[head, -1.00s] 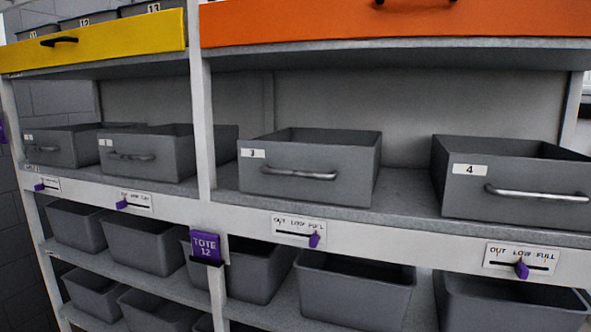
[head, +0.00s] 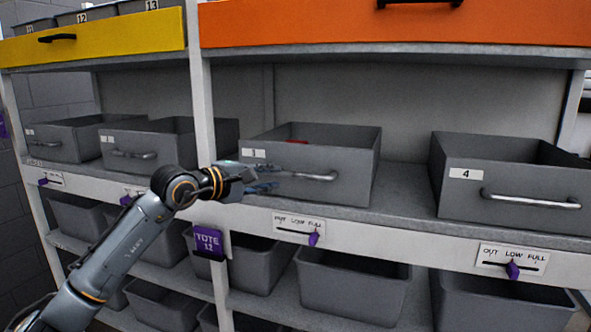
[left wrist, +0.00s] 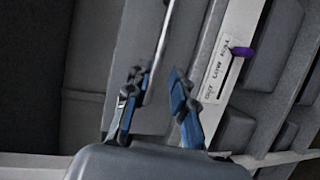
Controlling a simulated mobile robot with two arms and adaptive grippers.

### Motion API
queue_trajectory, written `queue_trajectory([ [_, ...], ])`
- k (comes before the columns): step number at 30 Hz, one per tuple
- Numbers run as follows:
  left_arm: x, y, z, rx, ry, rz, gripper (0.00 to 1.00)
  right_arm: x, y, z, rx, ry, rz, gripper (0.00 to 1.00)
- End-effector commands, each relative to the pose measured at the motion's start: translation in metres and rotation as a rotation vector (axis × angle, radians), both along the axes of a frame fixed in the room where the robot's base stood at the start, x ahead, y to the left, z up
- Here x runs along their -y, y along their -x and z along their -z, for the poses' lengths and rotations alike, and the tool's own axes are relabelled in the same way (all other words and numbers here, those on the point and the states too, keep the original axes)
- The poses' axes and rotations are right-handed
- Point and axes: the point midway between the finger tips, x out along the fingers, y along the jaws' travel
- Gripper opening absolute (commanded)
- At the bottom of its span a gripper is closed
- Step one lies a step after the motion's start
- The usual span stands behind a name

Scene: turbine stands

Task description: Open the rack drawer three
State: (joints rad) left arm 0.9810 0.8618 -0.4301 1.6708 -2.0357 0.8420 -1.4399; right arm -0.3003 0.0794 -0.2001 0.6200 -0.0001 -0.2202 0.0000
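Drawer three (head: 345,165) is a grey open-topped bin on the middle shelf, with a white label and a metal handle (head: 322,176) on its front. A small red thing (head: 293,140) shows inside it. My left gripper (head: 272,179) is at the left part of that handle and hides some of it. In the left wrist view, the left gripper's blue-padded fingers (left wrist: 158,88) are apart, with the handle bar (left wrist: 160,50) running down toward the gap, close to the left finger. I cannot tell whether they touch. My right gripper is not in view.
Drawer four (head: 520,195) stands to the right and two similar grey drawers (head: 170,145) to the left. A white rail with purple sliders (head: 313,239) runs below. A purple tote tag (head: 208,242) hangs on the upright. Orange (head: 400,22) and yellow (head: 100,38) fronts are above.

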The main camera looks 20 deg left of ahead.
Motion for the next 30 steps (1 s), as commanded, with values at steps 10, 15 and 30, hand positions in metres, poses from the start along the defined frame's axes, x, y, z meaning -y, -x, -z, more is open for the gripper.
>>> queue_trajectory([
  [10, 0.028, -0.064, 0.009, -0.003, 0.005, 0.001, 0.24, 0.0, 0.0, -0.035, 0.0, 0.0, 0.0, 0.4],
  [15, 0.034, -0.079, 0.014, -0.002, 0.003, 0.001, 0.24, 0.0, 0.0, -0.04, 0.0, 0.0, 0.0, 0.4],
  [30, 0.036, -0.083, 0.017, -0.001, 0.003, 0.0, 0.02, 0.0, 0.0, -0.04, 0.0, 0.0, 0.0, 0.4],
])
